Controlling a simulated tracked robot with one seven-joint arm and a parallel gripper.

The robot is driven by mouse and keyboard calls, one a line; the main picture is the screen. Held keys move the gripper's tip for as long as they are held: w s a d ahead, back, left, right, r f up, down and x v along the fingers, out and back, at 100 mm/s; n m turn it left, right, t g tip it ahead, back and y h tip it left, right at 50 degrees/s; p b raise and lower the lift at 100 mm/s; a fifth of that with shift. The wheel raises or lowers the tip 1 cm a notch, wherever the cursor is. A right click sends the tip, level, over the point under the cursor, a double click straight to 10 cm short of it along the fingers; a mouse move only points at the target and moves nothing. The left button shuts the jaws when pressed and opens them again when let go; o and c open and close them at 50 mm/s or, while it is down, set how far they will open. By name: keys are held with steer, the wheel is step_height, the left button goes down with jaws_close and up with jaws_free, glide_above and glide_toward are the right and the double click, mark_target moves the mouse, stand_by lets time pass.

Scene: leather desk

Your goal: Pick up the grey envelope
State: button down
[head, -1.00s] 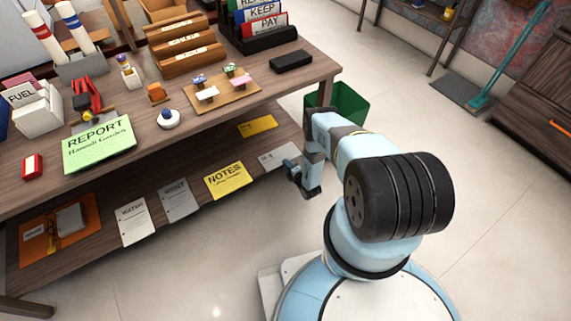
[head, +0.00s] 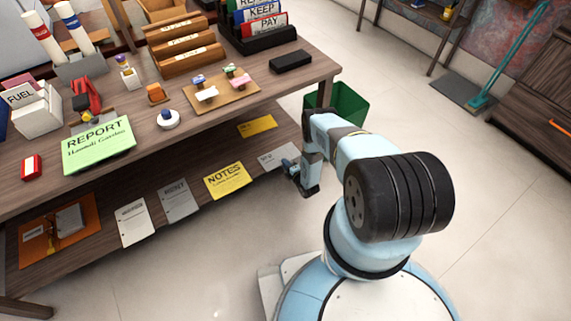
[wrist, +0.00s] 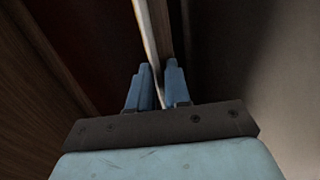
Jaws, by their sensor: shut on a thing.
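A pale grey envelope (head: 278,156) with faint print lies on the lower shelf of the desk, at its right end and front edge in the head view. My gripper (head: 288,166) is at the envelope's right front edge. In the wrist view, the blue fingers of my gripper (wrist: 159,76) are close together on a thin, pale edge (wrist: 147,32), seen edge-on, which I take to be the envelope. The wrist view is dark and shows no print. My arm hides part of the shelf's right end.
Along the lower shelf lie a yellow NOTES sheet (head: 228,180), a grey sheet (head: 179,200), a white sheet (head: 134,221), an orange folder (head: 80,229) and a smaller yellow envelope (head: 257,125). The desktop (head: 220,120) is just above. A green bin (head: 348,104) stands behind my arm.

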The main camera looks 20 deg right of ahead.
steer(key=shift+w+r, duration=0.15)
steer(key=shift+r, duration=0.05)
step_height(320, 180, up, 2)
steer(key=shift+r, duration=0.1)
stand_by(0.4)
steer(key=r+v, duration=0.1)
steer(key=v, duration=1.4)
steer(key=shift+w+r, duration=0.15)
steer(key=shift+r, duration=0.25)
